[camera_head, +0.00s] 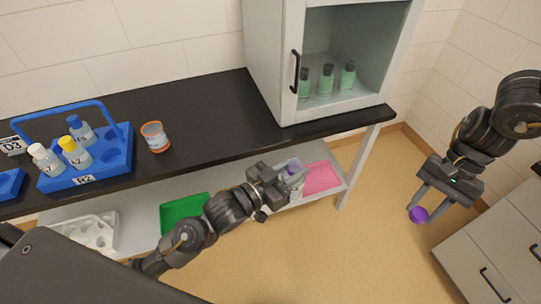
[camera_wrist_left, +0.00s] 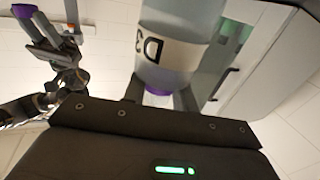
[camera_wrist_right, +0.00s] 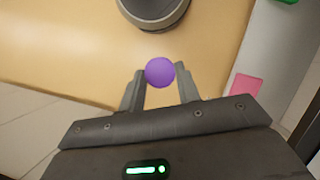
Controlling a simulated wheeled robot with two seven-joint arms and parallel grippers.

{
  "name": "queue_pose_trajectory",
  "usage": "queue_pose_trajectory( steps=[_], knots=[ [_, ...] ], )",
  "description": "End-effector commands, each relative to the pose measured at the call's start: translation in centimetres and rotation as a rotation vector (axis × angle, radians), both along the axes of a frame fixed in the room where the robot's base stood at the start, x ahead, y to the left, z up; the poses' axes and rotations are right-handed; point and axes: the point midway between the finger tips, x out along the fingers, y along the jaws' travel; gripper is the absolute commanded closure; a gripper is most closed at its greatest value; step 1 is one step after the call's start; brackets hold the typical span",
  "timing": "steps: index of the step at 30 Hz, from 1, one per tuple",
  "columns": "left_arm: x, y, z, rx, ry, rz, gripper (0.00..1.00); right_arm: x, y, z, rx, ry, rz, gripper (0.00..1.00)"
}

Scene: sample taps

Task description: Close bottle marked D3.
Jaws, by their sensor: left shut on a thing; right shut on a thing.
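The bottle marked D3 (camera_head: 294,172) is held by my left gripper (camera_head: 288,182) in front of the counter. It is clear with some purple inside, and its label (camera_wrist_left: 157,46) shows large in the left wrist view. Its top is out of that view. My right gripper (camera_head: 420,212) is shut on a small round purple cap (camera_head: 418,215), well to the right of the bottle and apart from it. The cap sits between the fingertips in the right wrist view (camera_wrist_right: 159,72). It also shows at the upper left of the left wrist view (camera_wrist_left: 24,11).
A blue rack (camera_head: 110,165) with several capped bottles and an orange-rimmed jar (camera_head: 155,137) stand on the black counter. A cabinet (camera_head: 270,60) holds green bottles. Green (camera_head: 180,212) and pink (camera_head: 322,178) trays lie on the lower shelf. Drawers (camera_head: 490,250) stand right.

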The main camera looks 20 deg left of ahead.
Motion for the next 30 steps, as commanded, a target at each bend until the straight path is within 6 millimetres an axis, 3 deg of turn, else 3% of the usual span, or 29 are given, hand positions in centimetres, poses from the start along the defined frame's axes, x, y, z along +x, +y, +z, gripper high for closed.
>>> queue_pose_trajectory(
  steps=[6, 20, 26, 30],
  knots=[
    [-0.1, -2.0, -0.5, -0.002, -0.002, -0.084, 1.00, 0.0, 0.0, 0.0, 0.000, 0.000, 0.000, 0.88],
    [-0.1, -2.2, -0.6, -0.002, -0.001, -0.091, 1.00, -0.2, 0.5, -0.2, 0.000, 0.000, 0.016, 0.88],
    [-0.1, -2.1, -0.6, -0.003, -0.002, -0.090, 1.00, 0.6, 4.9, 0.7, 0.000, -0.002, 0.095, 0.88],
    [-0.1, -2.1, -0.6, -0.003, -0.002, -0.090, 1.00, 1.5, 10.0, 2.1, 0.001, -0.004, 0.111, 0.88]
  ],
)
